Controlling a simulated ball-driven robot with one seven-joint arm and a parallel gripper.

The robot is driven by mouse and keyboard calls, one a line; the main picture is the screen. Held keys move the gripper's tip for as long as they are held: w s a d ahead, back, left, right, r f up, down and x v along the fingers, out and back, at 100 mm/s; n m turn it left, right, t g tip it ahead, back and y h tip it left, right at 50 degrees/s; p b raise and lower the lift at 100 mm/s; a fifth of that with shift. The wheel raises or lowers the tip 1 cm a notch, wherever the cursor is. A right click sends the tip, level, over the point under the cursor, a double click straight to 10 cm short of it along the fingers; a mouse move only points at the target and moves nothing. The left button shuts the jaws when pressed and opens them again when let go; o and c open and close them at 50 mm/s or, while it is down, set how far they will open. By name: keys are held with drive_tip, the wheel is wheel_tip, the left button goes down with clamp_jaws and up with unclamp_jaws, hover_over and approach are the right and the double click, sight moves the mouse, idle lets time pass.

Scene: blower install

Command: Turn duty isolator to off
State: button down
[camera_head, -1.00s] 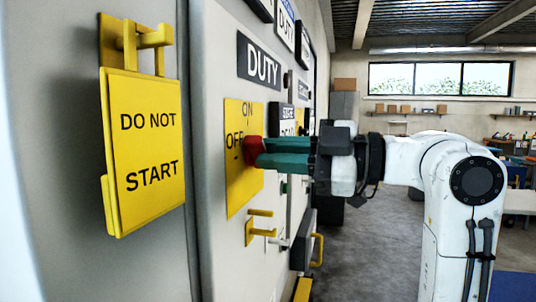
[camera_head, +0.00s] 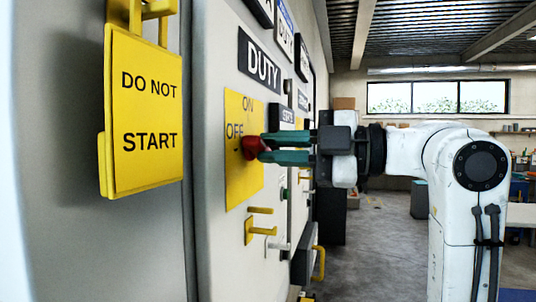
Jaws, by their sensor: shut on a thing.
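The duty isolator is a red knob (camera_head: 252,147) on a yellow plate (camera_head: 242,188) fixed to the grey panel, under the black DUTY label (camera_head: 259,61). The plate reads ON at the top and OFF at the left. My gripper (camera_head: 266,149) has green fingers, one above the other, and is shut on the red knob. The fingertips cover part of the knob, and I cannot tell exactly where its pointer stands.
A yellow DO NOT START tag (camera_head: 146,110) hangs from a yellow hook at the left. A yellow bracket (camera_head: 257,224) sticks out below the plate, with a yellow handle (camera_head: 319,263) lower right. A second start-labelled panel section lies beyond. The floor (camera_head: 375,235) behind is open.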

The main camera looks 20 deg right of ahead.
drive_tip(key=shift+f, duration=0.1)
drive_tip(key=shift+n+b, duration=1.7)
drive_tip(key=shift+n, duration=0.3)
drive_tip(key=c, duration=1)
unclamp_jaws()
drive_tip(key=v, duration=0.7)
